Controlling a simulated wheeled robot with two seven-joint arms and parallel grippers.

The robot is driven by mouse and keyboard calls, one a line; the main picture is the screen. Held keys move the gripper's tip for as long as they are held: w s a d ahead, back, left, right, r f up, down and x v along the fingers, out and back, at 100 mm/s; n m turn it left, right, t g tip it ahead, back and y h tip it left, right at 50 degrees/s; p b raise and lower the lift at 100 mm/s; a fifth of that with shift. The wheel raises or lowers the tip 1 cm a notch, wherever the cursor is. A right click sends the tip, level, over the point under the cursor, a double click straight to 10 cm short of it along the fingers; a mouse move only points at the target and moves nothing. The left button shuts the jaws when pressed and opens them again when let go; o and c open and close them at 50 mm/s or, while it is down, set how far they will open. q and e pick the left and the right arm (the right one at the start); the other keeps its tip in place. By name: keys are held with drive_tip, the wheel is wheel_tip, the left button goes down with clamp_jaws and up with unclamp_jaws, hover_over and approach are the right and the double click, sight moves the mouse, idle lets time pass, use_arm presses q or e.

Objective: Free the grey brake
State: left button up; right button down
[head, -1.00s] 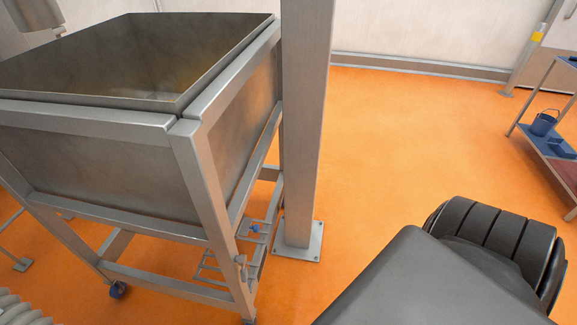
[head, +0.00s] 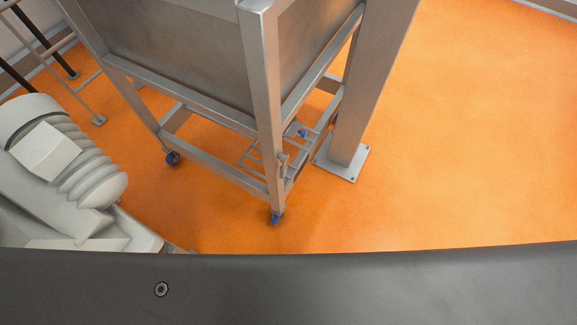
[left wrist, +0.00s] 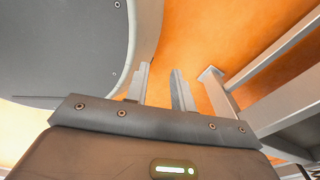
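A metal hopper on a framed stand (head: 253,110) fills the upper middle of the head view. A small grey lever-like part (head: 283,160) sits on the stand's near leg, low down; I cannot tell whether it is the grey brake. Blue casters show at the foot of the near leg (head: 276,217) and at the left leg (head: 172,158). My left gripper (left wrist: 160,72) shows in the left wrist view with its two fingers apart and nothing between them, over orange floor. It is not visible in the head view. My right gripper is in neither view.
A grey post with a bolted foot plate (head: 342,161) stands right of the stand. A metal frame (left wrist: 265,75) runs along the right of the left wrist view. Open orange floor (head: 480,130) lies right of the post.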

use_arm(q)
drive_tip(key=shift+w+a, duration=0.1)
drive_tip(key=shift+w, duration=0.3)
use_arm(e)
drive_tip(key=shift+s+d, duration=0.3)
